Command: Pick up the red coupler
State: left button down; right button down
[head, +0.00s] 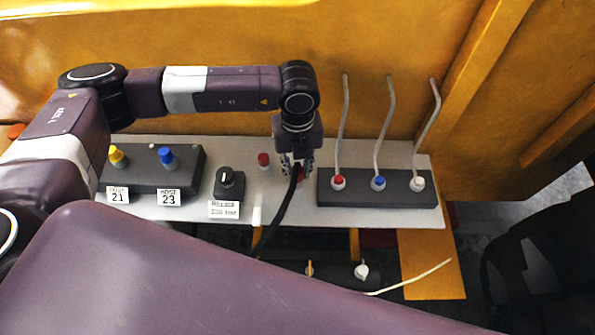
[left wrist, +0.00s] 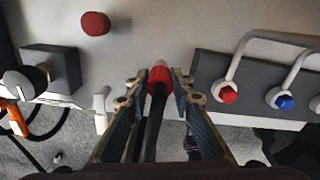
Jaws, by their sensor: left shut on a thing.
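The red coupler (left wrist: 158,80) with a black hose sits between the two fingers of my left gripper (left wrist: 155,88) in the left wrist view. The fingers are shut on it, and its paler tip points away from me. In the head view my left gripper (head: 297,168) points down over the light panel, just left of the right-hand dark block. There the red coupler (head: 301,173) is mostly hidden by the fingers, and its black hose (head: 279,221) hangs toward the front. My right gripper is not in view.
A separate red knob (head: 263,160) stands on the panel (head: 235,150) left of the gripper. The right dark block (head: 400,193) carries red, blue and white fittings with upright grey pipes. A black rotary switch (head: 229,184) and a block with yellow and blue knobs (head: 145,178) lie left.

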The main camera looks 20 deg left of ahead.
pick_arm(q)
jog(key=shift+r, duration=0.1)
jog(key=shift+w+r+b, duration=0.1)
jog(key=shift+r+b, duration=0.2)
jog(key=shift+r, duration=0.3)
notch_tip(320, 180, up, 19)
jog(key=b, duration=0.4)
jog(key=shift+f+b, duration=0.15)
jog(key=shift+b, duration=0.2)
